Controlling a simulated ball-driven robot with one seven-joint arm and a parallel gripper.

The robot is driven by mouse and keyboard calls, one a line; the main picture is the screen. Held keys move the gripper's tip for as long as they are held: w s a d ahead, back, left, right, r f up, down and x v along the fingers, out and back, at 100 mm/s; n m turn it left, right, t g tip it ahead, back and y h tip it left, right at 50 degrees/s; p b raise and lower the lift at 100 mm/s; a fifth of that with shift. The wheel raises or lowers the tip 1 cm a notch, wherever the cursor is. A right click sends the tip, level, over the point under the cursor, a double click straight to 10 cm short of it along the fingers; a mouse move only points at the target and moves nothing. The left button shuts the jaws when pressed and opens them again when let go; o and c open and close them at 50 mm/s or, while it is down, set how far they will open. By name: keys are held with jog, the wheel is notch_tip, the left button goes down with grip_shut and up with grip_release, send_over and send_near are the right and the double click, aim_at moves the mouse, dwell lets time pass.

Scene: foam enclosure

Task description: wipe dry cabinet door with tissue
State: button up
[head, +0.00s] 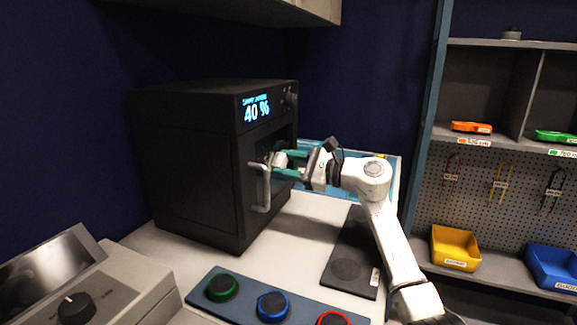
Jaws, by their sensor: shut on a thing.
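The dry cabinet (185,160) is a black box on the white counter with a lit "40 %" display. Its door (246,205) faces right and carries a light vertical handle (263,188). My gripper (274,164), with green fingers, is at the door's upper part, just above and beside the handle. It is shut on a small whitish thing, likely the tissue (278,159), mostly hidden by the fingers. I cannot tell whether the tissue touches the door.
A panel with green (221,287), blue (273,305) and red knobs lies at the counter's front. A dark flat plate (350,262) lies under my arm. A grey device (85,290) stands front left. Shelves with yellow (455,248) and blue bins stand at right.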

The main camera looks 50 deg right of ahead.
jog(key=s+a+p, duration=0.1)
jog(key=s+a, duration=0.1)
jog(key=a, duration=0.4)
jog(key=shift+a, duration=0.35)
dwell(0.4)
jog(key=v, duration=0.6)
jog(key=shift+b, duration=0.45)
jog(key=shift+s+d, duration=0.1)
